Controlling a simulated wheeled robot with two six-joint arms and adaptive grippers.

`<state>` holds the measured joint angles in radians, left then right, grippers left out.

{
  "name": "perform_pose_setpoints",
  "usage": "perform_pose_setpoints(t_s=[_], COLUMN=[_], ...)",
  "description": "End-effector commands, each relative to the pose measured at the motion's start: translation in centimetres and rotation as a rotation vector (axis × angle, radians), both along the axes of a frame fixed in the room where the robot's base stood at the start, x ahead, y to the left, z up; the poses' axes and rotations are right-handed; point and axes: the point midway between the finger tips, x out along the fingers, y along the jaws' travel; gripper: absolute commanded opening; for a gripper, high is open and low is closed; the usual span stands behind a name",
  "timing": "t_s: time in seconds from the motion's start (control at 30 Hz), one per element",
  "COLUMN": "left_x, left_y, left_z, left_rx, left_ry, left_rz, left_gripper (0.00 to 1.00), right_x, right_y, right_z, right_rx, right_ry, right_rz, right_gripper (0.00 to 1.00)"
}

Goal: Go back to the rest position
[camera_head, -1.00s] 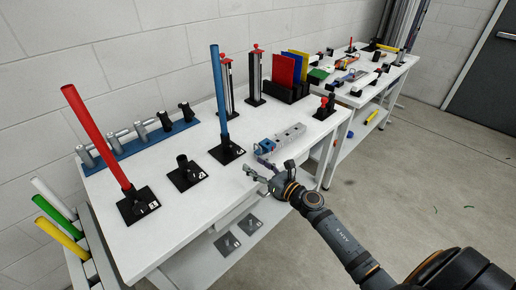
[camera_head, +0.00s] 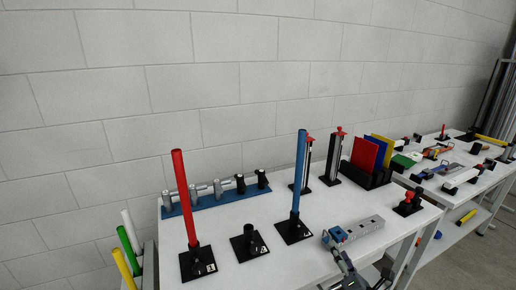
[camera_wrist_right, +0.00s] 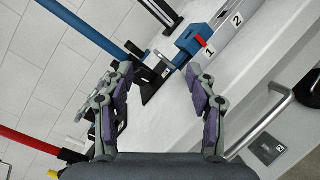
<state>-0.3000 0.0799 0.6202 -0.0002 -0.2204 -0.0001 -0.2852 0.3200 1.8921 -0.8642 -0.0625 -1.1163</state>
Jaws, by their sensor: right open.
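My right gripper (camera_head: 350,268) shows at the bottom edge of the head view, at the front edge of the white table (camera_head: 222,272). In the right wrist view the same gripper (camera_wrist_right: 160,75) is open, with nothing between its fingers. Beyond the fingertips is a grey block with a blue and red end (camera_wrist_right: 190,42), numbered 1 and 2; it also lies on the table in the head view (camera_head: 352,230). The gripper is apart from it. Most of my right arm is below the head view. My left gripper is not in view.
A red tube (camera_head: 185,200) and a blue tube (camera_head: 299,172) stand upright in black bases, with an empty black base (camera_head: 249,243) between them. A blue rack (camera_head: 216,197) and coloured plates (camera_head: 373,152) stand behind. A second table (camera_head: 467,210) is at right.

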Motion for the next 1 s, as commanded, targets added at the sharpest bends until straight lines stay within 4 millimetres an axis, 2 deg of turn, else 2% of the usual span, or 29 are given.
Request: perform_pose_setpoints(t_s=[0.1,0.17,0.2,0.3,0.4,0.6,0.77,0.8,1.0], left_x=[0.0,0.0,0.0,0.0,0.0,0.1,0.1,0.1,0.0], left_y=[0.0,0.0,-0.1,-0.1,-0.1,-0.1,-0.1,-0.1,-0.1], left_z=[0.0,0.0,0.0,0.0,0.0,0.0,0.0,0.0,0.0], left_rx=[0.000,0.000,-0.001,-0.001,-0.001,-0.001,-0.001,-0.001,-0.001], left_ry=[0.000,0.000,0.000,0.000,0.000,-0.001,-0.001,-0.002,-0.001], left_rz=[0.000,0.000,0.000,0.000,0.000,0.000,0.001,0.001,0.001], left_gripper=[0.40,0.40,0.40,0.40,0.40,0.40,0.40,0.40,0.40], right_x=[-3.3,-5.5,-7.0,-10.6,-13.9,-20.1,-24.7,-24.1,-23.1], right_y=[-3.2,-3.9,-4.0,-3.3,-2.0,1.3,4.1,3.8,3.0], right_z=[-1.4,-2.8,-3.8,-6.0,-7.5,-9.0,-9.1,-10.9,-17.4], right_rx=[0.551,0.799,0.941,1.214,1.412,1.684,1.812,1.802,1.788], right_ry=[0.124,0.190,0.230,0.321,0.403,0.552,0.661,0.657,0.661], right_rz=[-0.309,-0.456,-0.544,-0.732,-0.893,-1.185,-1.406,-1.408,-1.435], right_gripper=[0.57,0.57,0.57,0.57,0.57,0.57,0.57,0.57,0.57])
